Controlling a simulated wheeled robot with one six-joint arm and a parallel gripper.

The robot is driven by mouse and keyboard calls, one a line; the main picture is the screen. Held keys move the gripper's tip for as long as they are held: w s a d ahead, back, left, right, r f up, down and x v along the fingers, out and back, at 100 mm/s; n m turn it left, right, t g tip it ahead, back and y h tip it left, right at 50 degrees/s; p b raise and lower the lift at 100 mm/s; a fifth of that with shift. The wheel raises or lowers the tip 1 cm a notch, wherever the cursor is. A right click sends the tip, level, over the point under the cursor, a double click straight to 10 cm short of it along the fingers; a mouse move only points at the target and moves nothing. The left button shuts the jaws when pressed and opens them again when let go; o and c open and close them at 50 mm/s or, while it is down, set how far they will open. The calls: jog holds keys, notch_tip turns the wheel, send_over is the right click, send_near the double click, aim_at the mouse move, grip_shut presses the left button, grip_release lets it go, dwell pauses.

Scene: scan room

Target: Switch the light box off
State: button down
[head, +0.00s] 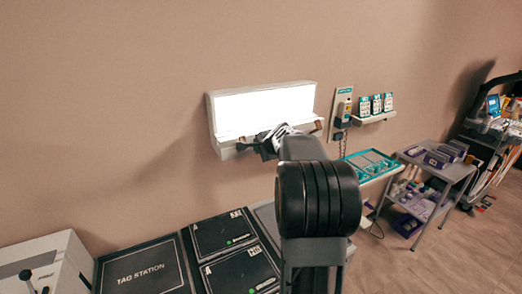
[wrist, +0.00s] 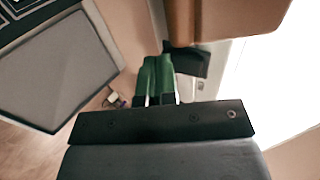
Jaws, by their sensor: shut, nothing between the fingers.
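The light box (head: 265,105) hangs on the wall in the head view, and its white panel is lit. In the wrist view the bright panel (wrist: 280,75) fills the right side, with a pale frame beside it. My gripper (head: 266,149) is at the box's lower ledge in the head view. In the wrist view its green fingers (wrist: 157,75) are together and empty. A small black piece (wrist: 188,61) lies right beside the fingertips, against the pale frame; I cannot tell whether they touch or whether it is the switch. My arm hides part of the box's lower edge in the head view.
A brown block (wrist: 225,20) is close to the fingers. Right of the box are a wall panel with a handset (head: 343,107), a small card shelf (head: 375,118), a teal tray (head: 371,164) and a grey cart (head: 455,172). Dark station panels (head: 145,272) lie below left.

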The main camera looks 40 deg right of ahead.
jog(key=b, duration=0.2)
jog(key=shift+w+t+b, duration=0.25)
jog(key=shift+t+b, duration=0.05)
jog(key=shift+b, duration=0.1)
jog(key=shift+r+p, duration=0.65)
jog(key=shift+r, duration=0.15)
jog(key=shift+s+f, duration=0.1)
